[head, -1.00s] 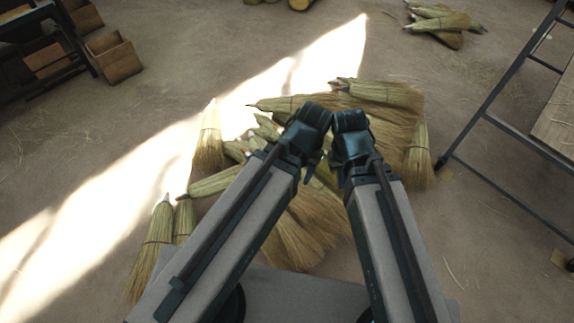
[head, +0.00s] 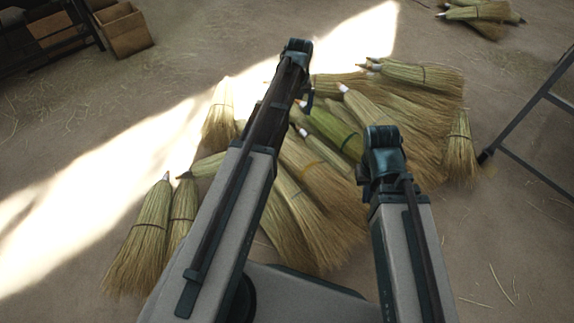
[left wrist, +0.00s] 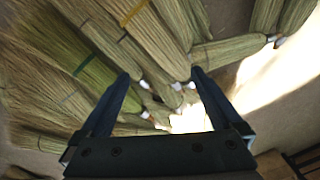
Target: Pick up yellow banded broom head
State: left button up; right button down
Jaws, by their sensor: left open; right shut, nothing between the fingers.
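The broom head with the yellow band (head: 318,174) lies in the pile on the floor in the head view, between my two arms, its bristles pointing down and right. My left arm hides its tip end. It also shows at the top of the left wrist view (left wrist: 157,38). My left gripper (left wrist: 161,76) is open and empty above the pile, its fingers pointing toward the tip ends of several broom heads. In the head view my right gripper (head: 365,178) is to the right of the yellow-banded one, shut and empty.
A green-banded broom head (head: 335,128) lies close by on the right. Dark-banded ones crowd around it. Two broom heads (head: 145,235) lie at the left, near my left arm. A dark metal frame (head: 530,110) stands at right. A wooden box (head: 125,31) stands at upper left.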

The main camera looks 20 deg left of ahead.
pick_arm(q)
jog(key=w+a+f+n+b, duration=0.2)
jog(key=w+a+f+b, duration=0.2)
jog(key=a+f+b, duration=0.3)
jog(key=w+a+f+n+b, duration=0.3)
jog(key=w+a+f+b, duration=0.15)
jog(key=a+f, duration=0.35)
jog(key=f+b, duration=0.3)
jog(key=b, duration=0.1)
jog(key=f+b, duration=0.4)
jog(key=shift+w+a+f, duration=0.15)
jog(key=shift+a+f, duration=0.05)
jog(key=shift+f, duration=0.05)
jog(key=f+b, duration=0.5)
jog(key=shift+w+d+f, duration=0.1)
jog(key=shift+d+f, duration=0.05)
jog(key=shift+d, duration=0.15)
jog(key=shift+c, duration=0.3)
grip_shut()
